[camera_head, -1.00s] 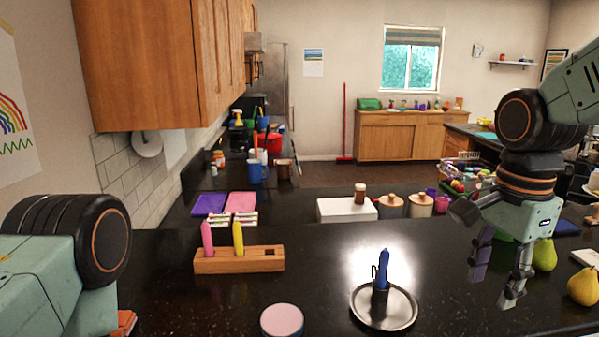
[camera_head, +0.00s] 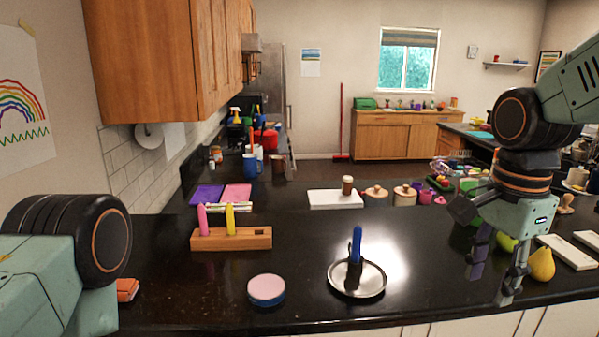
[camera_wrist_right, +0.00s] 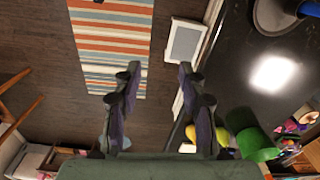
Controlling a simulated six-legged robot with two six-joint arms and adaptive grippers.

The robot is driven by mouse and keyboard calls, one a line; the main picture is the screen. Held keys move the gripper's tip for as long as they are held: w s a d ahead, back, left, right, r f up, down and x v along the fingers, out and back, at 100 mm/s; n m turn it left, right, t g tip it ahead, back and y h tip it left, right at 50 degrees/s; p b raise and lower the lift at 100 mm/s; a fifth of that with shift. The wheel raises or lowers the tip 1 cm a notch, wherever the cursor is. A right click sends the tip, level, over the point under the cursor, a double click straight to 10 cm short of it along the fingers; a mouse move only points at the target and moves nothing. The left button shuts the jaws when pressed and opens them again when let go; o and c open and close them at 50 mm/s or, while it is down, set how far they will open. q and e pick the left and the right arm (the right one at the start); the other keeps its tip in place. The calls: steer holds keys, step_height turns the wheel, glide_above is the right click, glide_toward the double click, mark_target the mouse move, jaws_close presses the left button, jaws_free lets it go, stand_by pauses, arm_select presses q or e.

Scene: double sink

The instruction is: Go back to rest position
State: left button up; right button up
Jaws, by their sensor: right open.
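My right gripper (camera_head: 493,268) hangs fingers-down at the right of the dark counter in the head view, open and empty. In the right wrist view its two fingers (camera_wrist_right: 154,95) are spread apart with only floor and rug between them. My left arm shows at the lower left of the head view, but its gripper is out of the picture. A blue candle (camera_head: 357,245) stands upright in a holder on a round metal tray (camera_head: 372,286), left of my right gripper and apart from it.
A wooden block (camera_head: 256,240) holds a pink and a yellow candle. A round pink-topped tin (camera_head: 266,290) stands in front. A yellow pear (camera_head: 541,264) lies close right of my right gripper. The counter's front edge runs below.

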steer(key=w+a+f+n+t+b, duration=0.1)
steer(key=w+a+f+n+t, duration=0.15)
steer(key=w+n+t, duration=0.4)
steer(key=s+f+n+b, duration=0.3)
steer(key=f+n+b, duration=0.4)
steer(key=f, duration=1.9)
steer(key=s+f+n+g+b, duration=0.1)
steer(key=s+f+g+b, duration=0.5)
steer(key=s+f+b, duration=0.7)
steer(key=s+a+f, duration=0.1)
steer(key=s+f, duration=1.4)
steer(key=f, duration=0.2)
steer(key=shift+s+f+g+b, duration=0.3)
steer(key=shift+f+g, duration=0.05)
steer(key=shift+f, duration=0.05)
steer(key=shift+w, duration=0.1)
